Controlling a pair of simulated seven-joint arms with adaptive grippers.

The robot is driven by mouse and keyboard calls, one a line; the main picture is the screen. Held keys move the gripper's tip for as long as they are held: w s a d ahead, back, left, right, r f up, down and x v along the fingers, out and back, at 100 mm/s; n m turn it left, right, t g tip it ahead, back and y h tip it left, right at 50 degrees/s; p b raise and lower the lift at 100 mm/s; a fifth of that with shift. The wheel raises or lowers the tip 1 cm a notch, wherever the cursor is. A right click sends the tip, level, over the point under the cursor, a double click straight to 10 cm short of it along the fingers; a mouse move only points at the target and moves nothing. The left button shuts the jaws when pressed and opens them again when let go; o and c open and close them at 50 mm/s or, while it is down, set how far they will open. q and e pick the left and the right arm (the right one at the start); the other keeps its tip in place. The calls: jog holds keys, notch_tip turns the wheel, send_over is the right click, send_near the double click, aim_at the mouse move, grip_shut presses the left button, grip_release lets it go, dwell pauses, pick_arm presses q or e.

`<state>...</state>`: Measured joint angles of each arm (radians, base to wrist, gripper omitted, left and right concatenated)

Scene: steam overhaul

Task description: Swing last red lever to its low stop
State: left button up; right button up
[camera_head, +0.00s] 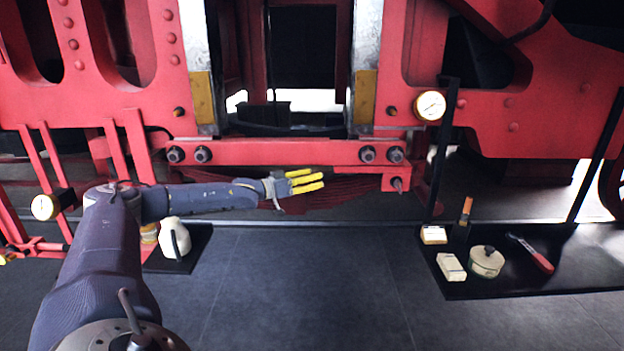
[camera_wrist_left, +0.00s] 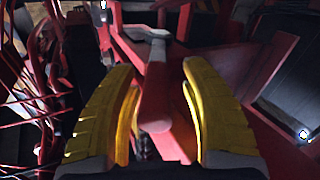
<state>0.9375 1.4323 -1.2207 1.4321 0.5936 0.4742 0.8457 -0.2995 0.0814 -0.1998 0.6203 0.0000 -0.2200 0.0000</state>
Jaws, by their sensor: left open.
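My left gripper (camera_head: 306,181) reaches in from the left, just below the red cross beam (camera_head: 285,153) of the frame. Its yellow fingers are open and point right. In the left wrist view the gripper (camera_wrist_left: 157,72) has a red bar with a rounded near end (camera_wrist_left: 155,100) in the gap between its fingers. Room shows on both sides of the bar, and the fingers are not closed on it. This bar looks like the red lever, but I cannot tell for certain. In the head view I cannot pick the lever out. My right gripper is not in view.
A black tray (camera_head: 500,287) at right holds a round tin (camera_head: 486,261), a pale box (camera_head: 451,267) and a red-handled tool (camera_head: 533,254). A white jug (camera_head: 174,238) stands at left. Gauges (camera_head: 430,106) flank the frame. The middle floor (camera_head: 300,285) is clear.

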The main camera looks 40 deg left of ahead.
pick_arm(q)
jog(key=v, duration=1.2)
dwell(0.4)
